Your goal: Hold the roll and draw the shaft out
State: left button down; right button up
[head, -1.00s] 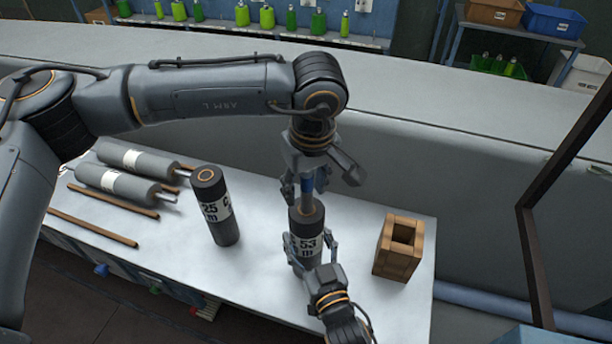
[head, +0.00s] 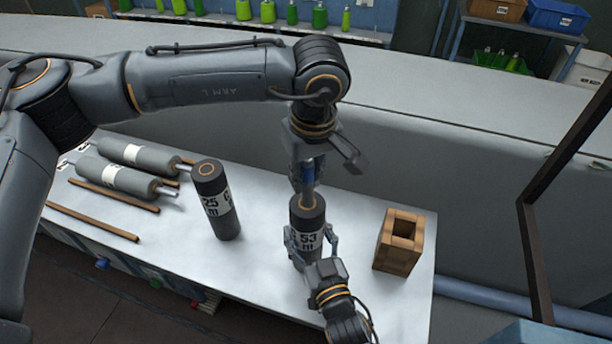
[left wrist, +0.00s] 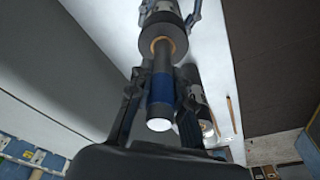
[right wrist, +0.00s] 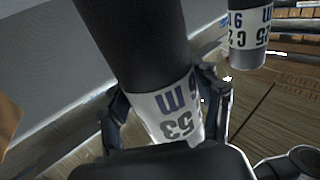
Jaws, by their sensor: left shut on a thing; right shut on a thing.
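The dark roll (head: 308,218) marked 53 m stands upright on the bench. Its dark shaft (left wrist: 162,60) with a blue band rises from the light-brown core at its top; the lower end is hidden inside. My left gripper (head: 307,182) points down and is shut on the shaft; in the left wrist view its fingers (left wrist: 158,100) flank the blue band. My right gripper (head: 312,243) is shut around the roll's lower part, at the label; the right wrist view shows its fingers (right wrist: 163,110) on both sides of the label.
Another roll (head: 215,200), marked 25, stands left of the held one. A wooden box (head: 398,242) with a square opening stands to the right. Grey rollers (head: 118,177) and brown rods (head: 92,208) lie at the left. A dark frame (head: 530,215) rises at the far right.

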pick_arm(q)
notch_tip(320, 180, up, 25)
dwell(3.2)
pick_arm(e)
jog(key=o, duration=1.9)
jog(key=shift+c, duration=0.2)
